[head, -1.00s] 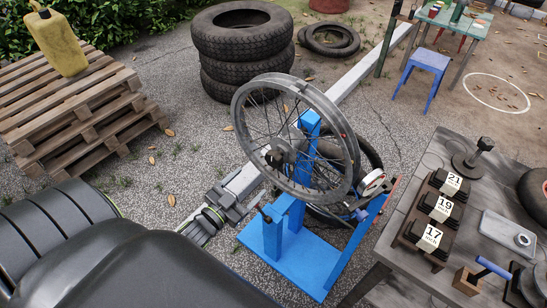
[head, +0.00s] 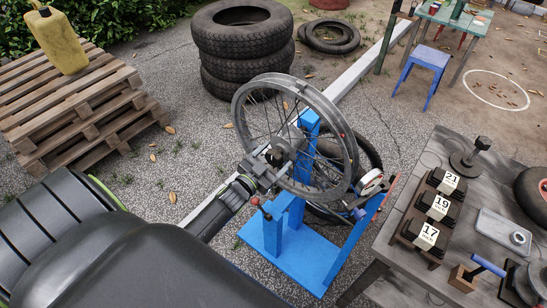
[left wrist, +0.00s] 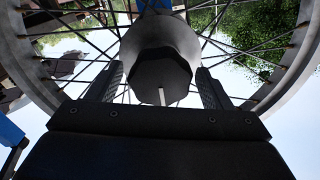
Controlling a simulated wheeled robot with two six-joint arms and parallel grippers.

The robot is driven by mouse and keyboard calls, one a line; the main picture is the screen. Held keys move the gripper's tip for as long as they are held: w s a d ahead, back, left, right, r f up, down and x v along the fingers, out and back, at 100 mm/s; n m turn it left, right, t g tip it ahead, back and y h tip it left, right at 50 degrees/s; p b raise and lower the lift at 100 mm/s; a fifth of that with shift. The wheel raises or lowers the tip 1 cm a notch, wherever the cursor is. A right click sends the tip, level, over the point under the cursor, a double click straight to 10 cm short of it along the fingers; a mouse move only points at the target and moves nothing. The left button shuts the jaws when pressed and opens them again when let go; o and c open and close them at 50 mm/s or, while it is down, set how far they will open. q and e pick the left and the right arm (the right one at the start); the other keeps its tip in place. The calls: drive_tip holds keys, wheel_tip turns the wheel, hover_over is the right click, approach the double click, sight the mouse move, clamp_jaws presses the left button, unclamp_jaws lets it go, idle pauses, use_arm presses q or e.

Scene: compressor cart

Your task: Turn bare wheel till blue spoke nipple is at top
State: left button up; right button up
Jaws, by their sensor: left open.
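The bare wheel (head: 237,118), a grey rim with thin spokes and a dark hub, is mounted upright and tilted on a blue stand (head: 300,262). A red mark (head: 341,135) shows on the right of its rim and an orange one (head: 285,105) near the top. I cannot make out a blue nipple for sure. My left gripper (head: 270,163) is at the near side of the hub. In the left wrist view, its two fingers stand apart on either side of the faceted hub (left wrist: 158,62), with a gap to it. My right gripper is not in view.
A second tyred wheel (head: 372,160) stands behind the bare wheel. At right is a grey workbench (head: 395,235) with numbered dark blocks (head: 437,205). Stacked tyres (head: 243,45) stand behind, and wooden pallets (head: 105,110) at left.

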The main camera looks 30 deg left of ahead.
use_arm(q)
drive_tip(key=c, duration=1.4)
drive_tip(key=shift+m, duration=0.3)
drive_tip(key=m+b, duration=0.1)
drive_tip(key=m, duration=0.2)
drive_tip(key=shift+f+m+b, duration=0.1)
drive_tip(key=shift+m+b, duration=0.2)
drive_tip(key=shift+d+m+b, duration=0.15)
drive_tip(key=shift+m+b, duration=0.5)
drive_tip(key=shift+m, duration=1.25)
